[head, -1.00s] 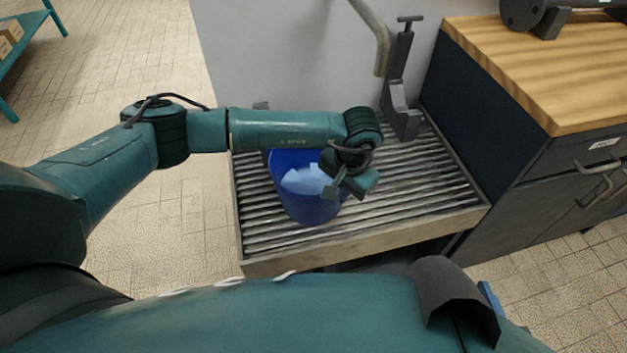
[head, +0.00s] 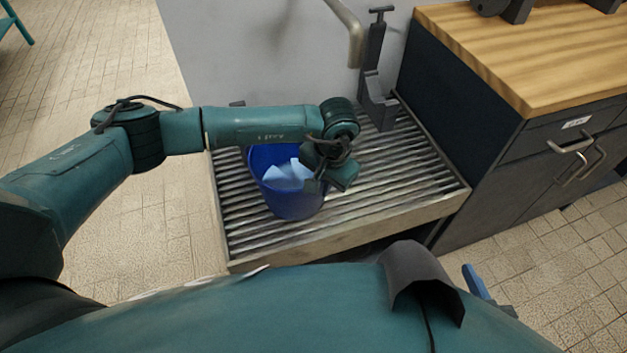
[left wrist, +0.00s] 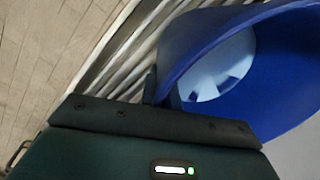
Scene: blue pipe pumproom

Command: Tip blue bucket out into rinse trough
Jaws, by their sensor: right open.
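The blue bucket (head: 287,201) stands on a slatted metal rack with a raised rim (head: 350,236). I see no separate rinse trough, and cannot tell whether this rack is part of it. A pale patch shows inside the bucket. My left gripper (head: 318,184) is at the bucket's right rim, its arm crossing above the bucket. In the left wrist view the bucket (left wrist: 178,50) is close, and a dark finger sits against its rim; the fingers look closed on the rim, the other one hidden. My right gripper (head: 480,284) shows only partly, at lower right, apart from the bucket.
A curved grey pipe (head: 355,38) and a dark upright bracket (head: 374,75) stand behind the rack. A dark cabinet (head: 478,140) with a wooden top (head: 530,50) borders the rack on the right. Tiled floor (head: 120,65) is open at the left.

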